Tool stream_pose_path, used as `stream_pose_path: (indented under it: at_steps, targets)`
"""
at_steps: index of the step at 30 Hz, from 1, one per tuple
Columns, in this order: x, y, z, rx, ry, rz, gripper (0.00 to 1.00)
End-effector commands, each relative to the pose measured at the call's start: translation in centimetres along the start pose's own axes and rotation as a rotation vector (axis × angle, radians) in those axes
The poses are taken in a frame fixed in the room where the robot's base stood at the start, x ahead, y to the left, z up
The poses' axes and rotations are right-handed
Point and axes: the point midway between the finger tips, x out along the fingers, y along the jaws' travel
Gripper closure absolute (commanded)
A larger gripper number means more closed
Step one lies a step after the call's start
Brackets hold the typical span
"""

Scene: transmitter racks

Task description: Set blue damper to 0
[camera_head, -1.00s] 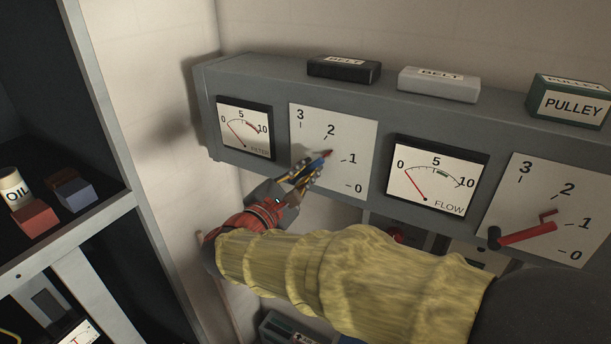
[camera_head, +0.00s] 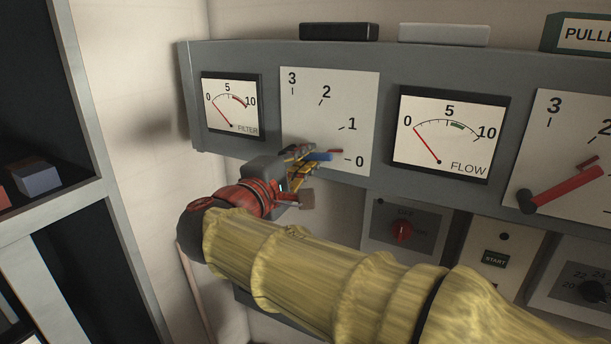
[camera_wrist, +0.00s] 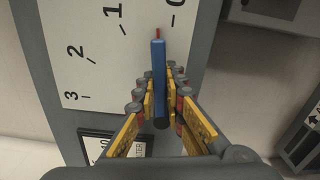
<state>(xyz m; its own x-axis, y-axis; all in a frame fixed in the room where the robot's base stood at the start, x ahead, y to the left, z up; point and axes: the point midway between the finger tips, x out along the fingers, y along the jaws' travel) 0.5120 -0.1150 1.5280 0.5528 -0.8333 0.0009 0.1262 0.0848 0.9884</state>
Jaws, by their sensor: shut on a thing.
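The blue damper lever (camera_head: 320,156) is on the white dial plate (camera_head: 330,105) marked 0 to 3. In the head view its tip lies close beside the 0 mark. In the wrist view the blue lever (camera_wrist: 159,75) has a thin red tip that points near the 0 mark. My gripper (camera_head: 307,157) is shut on the lever. In the wrist view its yellow finger pads (camera_wrist: 160,92) lie along both sides of the lever. The lever's pivot end is partly hidden by the fingers in the head view.
The filter gauge (camera_head: 230,104) is left of the dial and the flow gauge (camera_head: 441,135) right of it. A red lever (camera_head: 565,190) is on another dial at far right. A shelf post (camera_head: 85,120) stands at left.

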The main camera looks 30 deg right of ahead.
Motion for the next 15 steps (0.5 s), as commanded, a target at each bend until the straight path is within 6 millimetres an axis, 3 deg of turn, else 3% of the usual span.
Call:
stream_pose_path:
  at_steps: [1,15]
  targets:
    - [0.02,-0.80,-0.06,0.023,-0.002,-0.001,1.00]
    - [0.02,-1.12,-0.09,0.158,-0.002,-0.002,1.00]
